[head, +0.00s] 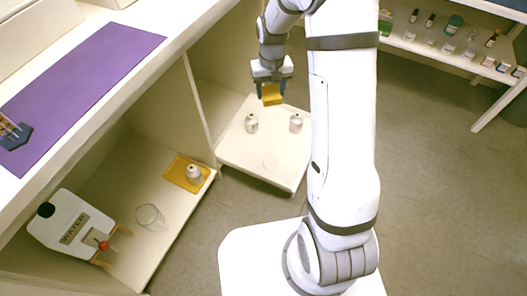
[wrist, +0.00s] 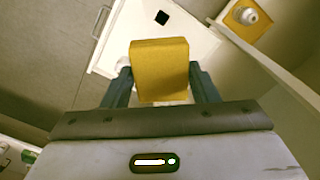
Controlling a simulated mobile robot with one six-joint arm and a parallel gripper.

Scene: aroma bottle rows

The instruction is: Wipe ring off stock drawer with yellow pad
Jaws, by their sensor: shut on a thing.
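My gripper (head: 271,88) is shut on the yellow pad (head: 271,95) and holds it above the back part of a pulled-out cream drawer (head: 262,178). The pad also shows in the wrist view (wrist: 160,70) between the two fingers. In the head view, two small white bottles, a left one (head: 252,124) and a right one (head: 296,123), stand on the drawer. A faint mark shows on the bare drawer floor in front of them; I cannot tell its full shape. In the wrist view the pad and gripper hide part of the drawer (wrist: 205,42).
A purple mat (head: 85,85) lies on the counter. Open floor lies right of my arm.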

